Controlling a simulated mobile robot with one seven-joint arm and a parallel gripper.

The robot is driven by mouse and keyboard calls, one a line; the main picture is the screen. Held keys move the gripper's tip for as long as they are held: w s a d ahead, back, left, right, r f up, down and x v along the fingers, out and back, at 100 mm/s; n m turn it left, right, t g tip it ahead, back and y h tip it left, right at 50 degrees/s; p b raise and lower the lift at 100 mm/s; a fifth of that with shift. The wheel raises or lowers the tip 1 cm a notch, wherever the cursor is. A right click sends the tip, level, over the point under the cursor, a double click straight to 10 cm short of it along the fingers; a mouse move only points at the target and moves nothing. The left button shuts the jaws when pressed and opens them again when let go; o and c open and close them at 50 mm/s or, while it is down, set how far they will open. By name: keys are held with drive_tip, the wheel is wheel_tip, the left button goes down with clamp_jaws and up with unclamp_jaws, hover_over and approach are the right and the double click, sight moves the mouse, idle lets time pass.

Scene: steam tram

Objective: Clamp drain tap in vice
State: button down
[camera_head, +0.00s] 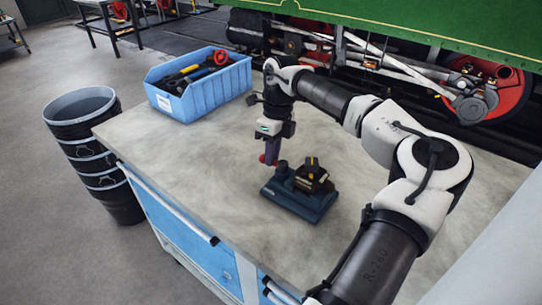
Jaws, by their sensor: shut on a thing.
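My gripper (271,156) points down over the workbench, at the left end of a dark blue vice (298,196). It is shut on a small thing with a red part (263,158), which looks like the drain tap. Most of that thing is hidden by the fingers. The vice sits on the bench top and carries a black block with yellow marks on its right side. The held thing is close beside the vice's left end. I cannot tell whether it touches the vice or is between its jaws.
A light blue bin (205,92) with tools stands at the back left of the workbench (190,150). A stack of black buckets (98,160) stands on the floor at left. The green tram (440,25) with its red wheel (490,95) is behind the bench. The bench's left front is clear.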

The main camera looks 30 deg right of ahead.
drive_tip(key=m, duration=0.2)
drive_tip(key=d+m+b, duration=0.1)
drive_tip(key=m, duration=0.1)
drive_tip(key=m+t, duration=0.1)
drive_tip(key=shift+d+m, duration=0.4)
drive_tip(key=m, duration=0.1)
drive_tip(key=d+m+b, duration=0.1)
drive_tip(key=m, duration=0.1)
drive_tip(key=m+t+b, duration=0.1)
drive_tip(key=m, duration=0.1)
drive_tip(key=shift+s+d, duration=0.15)
drive_tip(key=shift+s, duration=0.1)
drive_tip(key=shift+m, duration=0.3)
drive_tip(key=c, duration=1.4)
unclamp_jaws()
drive_tip(key=shift+r, duration=0.1)
drive_tip(key=r+p, duration=0.3)
drive_tip(key=r, duration=0.1)
drive_tip(key=s+d+r+p, duration=0.1)
drive_tip(key=r+p, duration=0.2)
drive_tip(key=r, duration=0.2)
drive_tip(key=d+r+p, duration=0.1)
drive_tip(key=r+p, duration=0.3)
drive_tip(key=shift+s+d+r, duration=0.2)
